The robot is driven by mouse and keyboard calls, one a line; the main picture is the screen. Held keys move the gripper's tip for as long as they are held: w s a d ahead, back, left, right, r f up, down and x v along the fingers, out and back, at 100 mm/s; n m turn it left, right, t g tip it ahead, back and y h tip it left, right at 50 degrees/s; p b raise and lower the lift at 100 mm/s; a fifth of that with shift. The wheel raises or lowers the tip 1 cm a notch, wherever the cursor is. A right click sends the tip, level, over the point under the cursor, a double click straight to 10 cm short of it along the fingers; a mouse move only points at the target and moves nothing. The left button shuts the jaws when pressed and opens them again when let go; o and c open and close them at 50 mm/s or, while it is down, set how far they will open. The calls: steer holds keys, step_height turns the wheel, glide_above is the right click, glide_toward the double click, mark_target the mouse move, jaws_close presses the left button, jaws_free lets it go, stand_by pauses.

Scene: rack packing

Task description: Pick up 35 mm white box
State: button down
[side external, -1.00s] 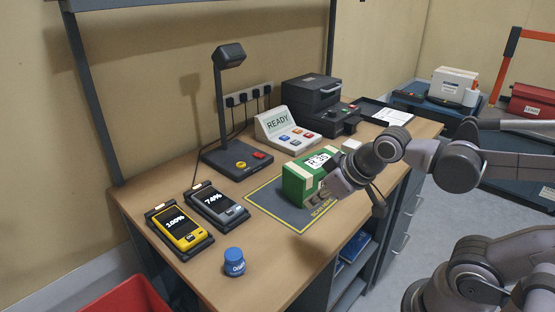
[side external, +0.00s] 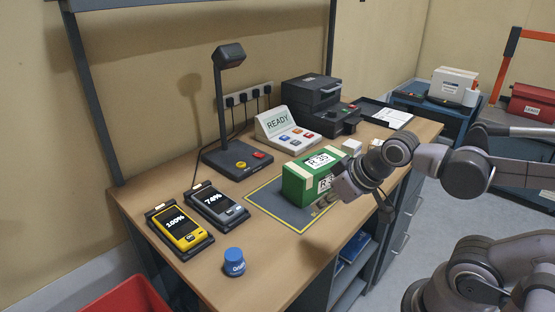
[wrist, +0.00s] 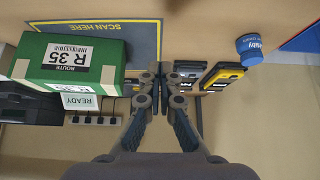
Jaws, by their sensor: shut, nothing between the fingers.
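A small white box (side external: 352,146) stands on the wooden bench behind the right end of a green box, partly hidden by the green box and my wrist. I cannot make it out in the wrist view. My gripper (side external: 328,198) is in front of the right end of the green box (side external: 298,184), away from the white box. In the wrist view my gripper (wrist: 160,70) is shut with its fingertips together and nothing between them. The green box (wrist: 40,72), marked R 35, lies left of the fingers there, apart from them.
The green box stands on a dark scan mat (side external: 262,204). Behind it are a READY terminal (side external: 277,124), a black printer (side external: 312,98) and a lamp stand (side external: 236,160). Bench between is clear.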

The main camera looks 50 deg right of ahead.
steer(key=c, duration=0.6)
jaws_free()
steer(key=shift+o, duration=0.2)
